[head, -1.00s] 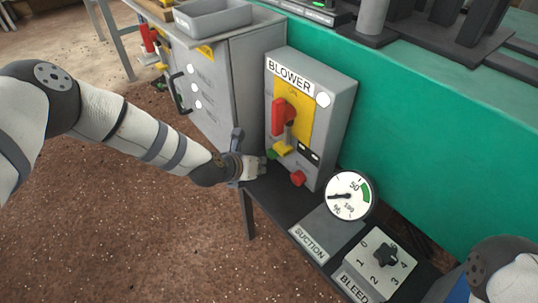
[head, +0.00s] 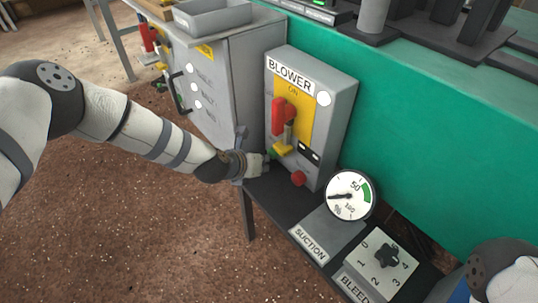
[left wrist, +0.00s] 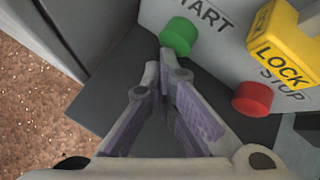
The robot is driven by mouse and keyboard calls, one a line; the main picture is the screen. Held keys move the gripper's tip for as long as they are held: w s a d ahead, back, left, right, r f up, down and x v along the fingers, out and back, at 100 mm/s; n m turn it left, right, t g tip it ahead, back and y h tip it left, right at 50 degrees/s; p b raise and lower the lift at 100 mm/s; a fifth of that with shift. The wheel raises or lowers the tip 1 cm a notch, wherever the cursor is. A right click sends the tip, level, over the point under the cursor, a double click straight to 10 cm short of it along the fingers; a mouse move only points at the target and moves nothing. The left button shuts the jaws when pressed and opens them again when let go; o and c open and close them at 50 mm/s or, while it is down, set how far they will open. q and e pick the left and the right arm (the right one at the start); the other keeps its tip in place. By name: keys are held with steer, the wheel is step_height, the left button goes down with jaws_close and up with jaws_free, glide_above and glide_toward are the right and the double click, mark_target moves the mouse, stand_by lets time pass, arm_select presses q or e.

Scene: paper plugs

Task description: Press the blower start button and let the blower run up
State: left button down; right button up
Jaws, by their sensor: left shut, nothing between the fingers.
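The grey blower box (head: 343,100) stands on a dark shelf, with a red handle (head: 280,117) on its yellow ON plate. The green start button (left wrist: 179,35) is under the START label in the left wrist view. My left gripper (left wrist: 168,68) is shut and empty, its fingertips just below the green button; I cannot tell if they touch it. In the head view the gripper (head: 264,164) is at the box's lower left and mostly covers the button. The red stop button (left wrist: 252,98) is to the right. A yellow lock piece (left wrist: 276,38) is above it.
A round suction gauge (head: 349,195) stands right of the box, its needle pointing left at the low end. A bleed dial (head: 386,256) is at the front right. A grey cabinet (head: 249,80) stands left of the box.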

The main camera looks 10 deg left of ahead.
arm_select(q)
steer(key=shift+w+d, duration=0.15)
steer(key=shift+w, duration=0.05)
stand_by(0.5)
steer(key=shift+s+a, duration=0.6)
steer(key=shift+s, duration=0.15)
steer(key=shift+s+a+r+p, duration=0.1)
steer(key=shift+s+a+p, duration=0.55)
steer(key=shift+s, duration=0.2)
steer(key=shift+s+a, duration=0.9)
steer(key=shift+s, duration=0.25)
